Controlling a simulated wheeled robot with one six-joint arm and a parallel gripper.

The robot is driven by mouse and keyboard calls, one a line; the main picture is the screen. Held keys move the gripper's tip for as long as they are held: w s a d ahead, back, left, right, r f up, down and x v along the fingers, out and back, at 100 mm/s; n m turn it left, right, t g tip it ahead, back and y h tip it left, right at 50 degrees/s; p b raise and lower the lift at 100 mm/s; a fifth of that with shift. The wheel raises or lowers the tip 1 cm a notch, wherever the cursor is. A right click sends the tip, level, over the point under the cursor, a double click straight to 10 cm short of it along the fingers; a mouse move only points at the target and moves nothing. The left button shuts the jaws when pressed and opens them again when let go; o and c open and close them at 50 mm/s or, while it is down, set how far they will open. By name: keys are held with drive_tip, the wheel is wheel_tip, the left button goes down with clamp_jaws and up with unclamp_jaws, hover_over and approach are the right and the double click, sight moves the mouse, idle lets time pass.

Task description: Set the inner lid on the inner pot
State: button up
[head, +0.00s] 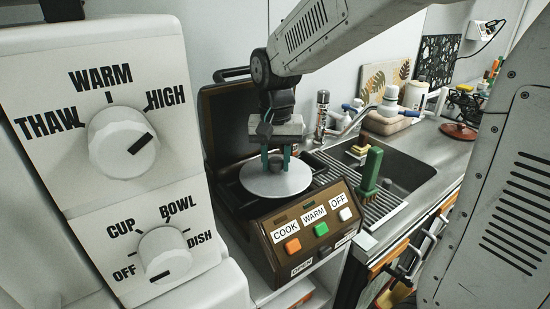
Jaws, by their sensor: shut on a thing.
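My gripper (276,163) points down over the brown rice cooker (318,233). Its greenish fingers are shut on the middle of a pale round disc, the inner lid (275,183). The inner lid is held about level over the cooker's opening. The cooker's outer lid (229,120) stands open behind it. The inner pot is hidden under the inner lid and behind the cooker's front, so I cannot tell whether the lid touches it. The cooker's front has labelled COOK, WARM and OFF buttons.
A white appliance with two dials (125,150) stands close at the left. A sink (400,165) with a drying rack and a green brush (371,172) lies to the right. A spray can (322,112) and faucet stand behind.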

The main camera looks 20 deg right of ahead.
drive_tip(key=shift+f, duration=0.1)
drive_tip(key=o, duration=1.1)
wheel_tip(320, 180, up, 8)
drive_tip(key=shift+f, duration=0.1)
drive_tip(key=s+f+n, duration=0.2)
drive_tip(key=s, duration=0.1)
drive_tip(key=shift+s+d+g, duration=0.2)
drive_tip(key=shift+s+g, duration=0.05)
drive_tip(key=shift+g, duration=0.05)
drive_tip(key=s+d+f+n+t, duration=0.1)
drive_tip(key=s, duration=0.9)
drive_tip(key=s+d+f+n+t, duration=0.1)
drive_tip(key=s+d+n, duration=0.1)
drive_tip(key=s, duration=0.7)
drive_tip(key=shift+s, duration=0.4)
